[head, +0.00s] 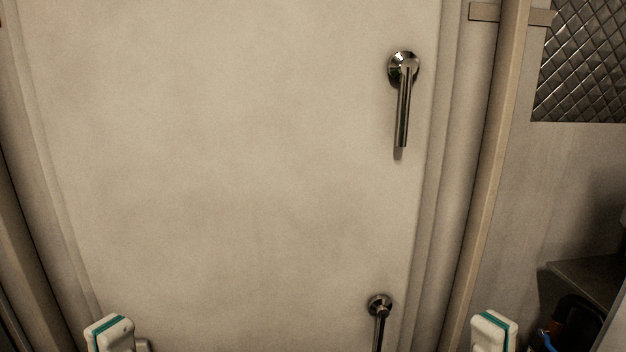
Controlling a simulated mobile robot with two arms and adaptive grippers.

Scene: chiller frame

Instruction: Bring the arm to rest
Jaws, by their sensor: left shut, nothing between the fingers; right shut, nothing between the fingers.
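A large pale door (230,170) fills most of the head view and is flush in its frame, looking shut. A metal lever handle (403,105) hangs straight down from a round base near the door's upper right edge. A second, smaller metal handle (379,310) is lower down on the same side, cut off by the bottom edge. White parts with teal stripes, mine, show at the bottom left and bottom right, apart from both handles. The fingers of both my grippers are out of view.
A pale vertical post (490,180) runs along the right of the door. Farther right are a diamond-mesh panel (585,60), a grey ledge (590,275) and a dark object with blue on it (572,325). Nothing stands in front of the door's middle.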

